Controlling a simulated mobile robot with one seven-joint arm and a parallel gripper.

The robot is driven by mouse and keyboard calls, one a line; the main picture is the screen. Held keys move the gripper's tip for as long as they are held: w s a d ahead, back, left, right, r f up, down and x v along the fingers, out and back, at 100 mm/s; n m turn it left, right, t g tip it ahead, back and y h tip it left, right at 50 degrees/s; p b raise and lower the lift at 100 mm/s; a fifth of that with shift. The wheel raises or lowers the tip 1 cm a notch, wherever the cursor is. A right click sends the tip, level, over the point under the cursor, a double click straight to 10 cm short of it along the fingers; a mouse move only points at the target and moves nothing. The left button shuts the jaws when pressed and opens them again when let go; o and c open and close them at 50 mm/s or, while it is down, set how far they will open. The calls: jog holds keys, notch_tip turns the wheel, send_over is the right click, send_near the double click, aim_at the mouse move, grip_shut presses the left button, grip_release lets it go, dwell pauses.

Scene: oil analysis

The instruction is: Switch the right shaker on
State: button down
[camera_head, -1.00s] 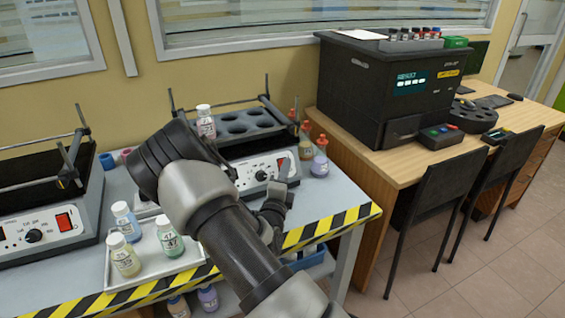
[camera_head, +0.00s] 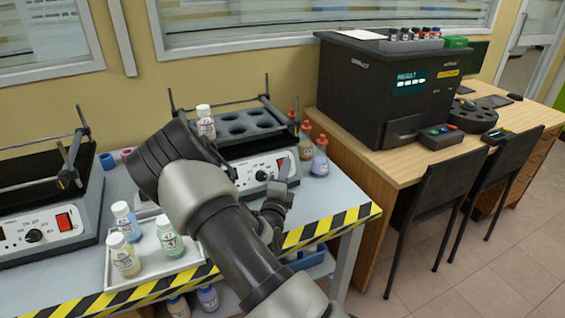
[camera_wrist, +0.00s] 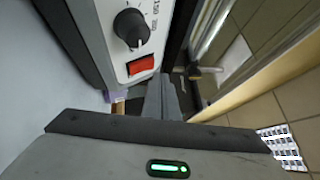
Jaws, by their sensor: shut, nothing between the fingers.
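The right shaker (camera_head: 244,180) stands at the right of the bench, partly behind my arm. Its front panel has a black knob and a red rocker switch (camera_head: 282,163). In the wrist view the knob (camera_wrist: 130,26) and the red switch (camera_wrist: 140,65) show clearly at the upper left. My gripper (camera_head: 288,176) is shut and empty, with its tips close in front of the switch. In the wrist view the gripper fingers (camera_wrist: 163,88) sit just to the right of the switch. I cannot tell whether they touch the panel.
A left shaker (camera_head: 60,222) also has a red switch. A white tray (camera_head: 152,268) with several capped bottles lies in front. A white-capped bottle (camera_head: 205,125) stands by the right shaker, and orange-capped bottles (camera_head: 319,160) at its right. A black analyser (camera_head: 350,90) is on the wooden desk.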

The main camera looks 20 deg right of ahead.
jog(key=shift+w+f, duration=0.15)
jog(key=shift+w, duration=0.25)
